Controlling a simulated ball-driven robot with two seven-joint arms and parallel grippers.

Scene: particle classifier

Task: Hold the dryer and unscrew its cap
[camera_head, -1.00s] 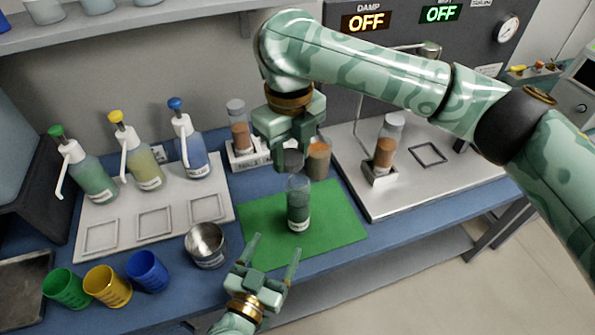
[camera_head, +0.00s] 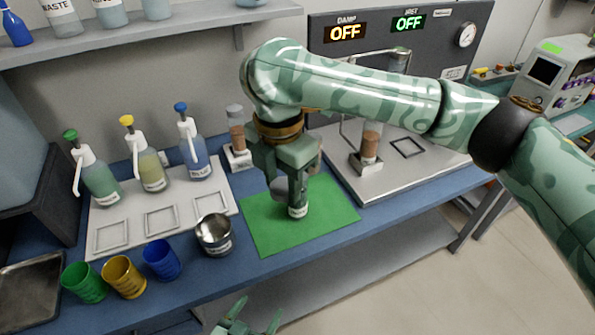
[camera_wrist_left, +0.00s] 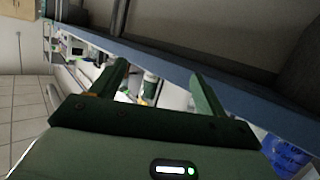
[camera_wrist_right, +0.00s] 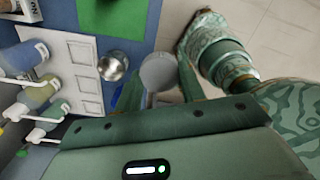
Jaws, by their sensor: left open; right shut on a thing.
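The dryer is a small labelled jar (camera_head: 298,211) on the green mat (camera_head: 335,212), mostly hidden behind a finger of my right gripper. A round grey cap (camera_head: 280,188) is between the fingers of my right gripper (camera_head: 287,193), which is shut on it from above. The cap also shows between the fingers in the right wrist view (camera_wrist_right: 158,72). It lies beside the jar in the head view; I cannot tell whether it touches jar or mat. My left gripper (camera_head: 257,311) is open and empty, low in front of the bench.
A metal cup (camera_head: 215,234) stands left of the mat. Green, yellow and blue cups (camera_head: 161,259) line the front edge. A capped jar (camera_head: 368,147) stands on the metal plate at right.

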